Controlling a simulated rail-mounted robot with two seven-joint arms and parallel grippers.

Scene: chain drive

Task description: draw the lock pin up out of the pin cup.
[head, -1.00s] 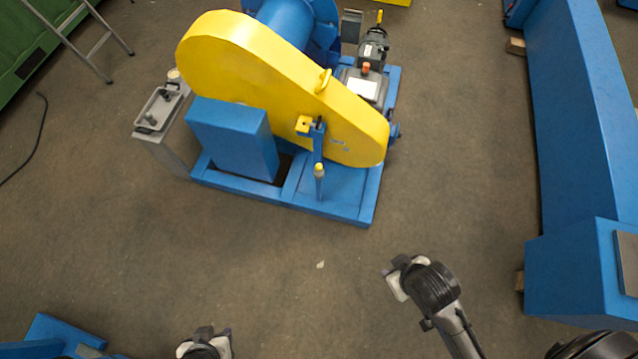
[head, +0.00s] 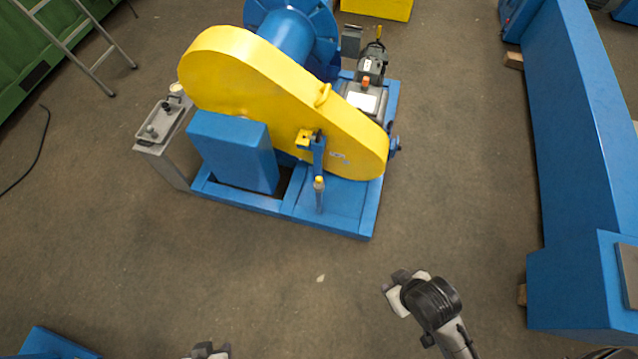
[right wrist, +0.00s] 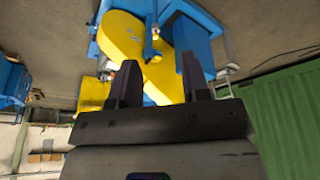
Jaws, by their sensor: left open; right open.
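The lock pin (head: 319,182) appears as a small yellow-topped pin standing upright in a slim post, which looks like the pin cup (head: 320,202), at the front of the blue machine base. The post with its pin also shows in the right wrist view (right wrist: 155,34), upside down, beyond my fingers. My right gripper (head: 398,287) is in front of the machine, to the lower right of the pin and well apart from it. Its two fingers (right wrist: 158,88) are open and empty. My left gripper (head: 208,350) shows only its tip at the bottom edge, open, far from the pin.
A yellow chain guard (head: 250,85) with a blue box (head: 233,150) stands behind the pin. A grey stand with a tray (head: 162,122) is at the left. A long blue beam (head: 575,150) runs along the right. The floor (head: 300,285) before the machine is clear.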

